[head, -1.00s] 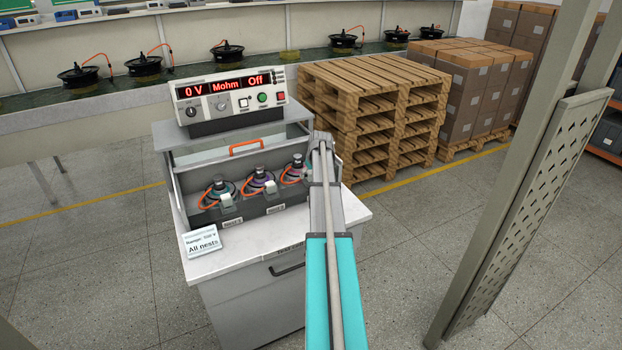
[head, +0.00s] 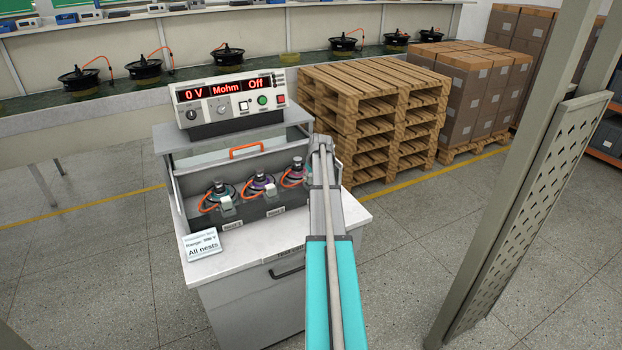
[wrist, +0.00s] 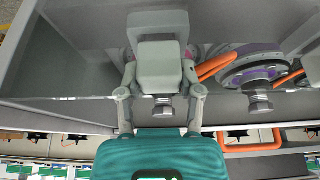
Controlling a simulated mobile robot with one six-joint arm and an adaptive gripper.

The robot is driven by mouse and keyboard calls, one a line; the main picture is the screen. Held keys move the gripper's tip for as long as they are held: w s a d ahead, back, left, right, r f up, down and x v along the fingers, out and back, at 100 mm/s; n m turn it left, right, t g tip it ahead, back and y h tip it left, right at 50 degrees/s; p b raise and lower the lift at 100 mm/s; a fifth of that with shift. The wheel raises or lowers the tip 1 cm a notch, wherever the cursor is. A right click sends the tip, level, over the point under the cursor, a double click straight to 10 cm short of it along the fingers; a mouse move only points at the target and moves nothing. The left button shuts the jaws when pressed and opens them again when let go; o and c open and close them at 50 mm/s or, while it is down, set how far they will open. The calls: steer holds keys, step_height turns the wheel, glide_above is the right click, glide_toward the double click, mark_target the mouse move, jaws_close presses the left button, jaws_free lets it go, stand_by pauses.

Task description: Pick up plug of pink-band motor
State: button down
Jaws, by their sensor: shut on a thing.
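The pink-band motor (head: 296,174) sits in the rightmost visible nest of the test fixture in the head view, partly hidden behind my arm. In the wrist view only bits of its pink band (wrist: 188,53) show beside a grey block-shaped plug (wrist: 160,62). My gripper (wrist: 160,76) is shut on this plug, one finger on each side. Whether the plug touches the nest below cannot be told. In the head view my gripper is hidden by the arm.
The purple-band motor (head: 262,185) and a teal-band motor (head: 219,194) sit to the left, with orange cables. The tester (head: 232,100) stands behind, reading 0 V and Off. An orange handle (head: 246,150) runs along the fixture's back. Wooden pallets (head: 375,115) stand to the right.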

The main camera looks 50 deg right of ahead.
steer(key=shift+r, duration=0.1)
step_height(320, 180, up, 10)
steer(key=p, duration=0.9)
steer(key=shift+p, duration=0.4)
steer(key=shift+r+p, duration=1.45)
steer(key=shift+p, duration=0.15)
stand_by(0.7)
step_height(320, 180, up, 6)
steer(key=p, duration=0.6)
stand_by(0.4)
steer(key=shift+f, duration=0.1)
steer(key=shift+f+b, duration=0.3)
steer(key=shift+b, duration=0.05)
stand_by(0.4)
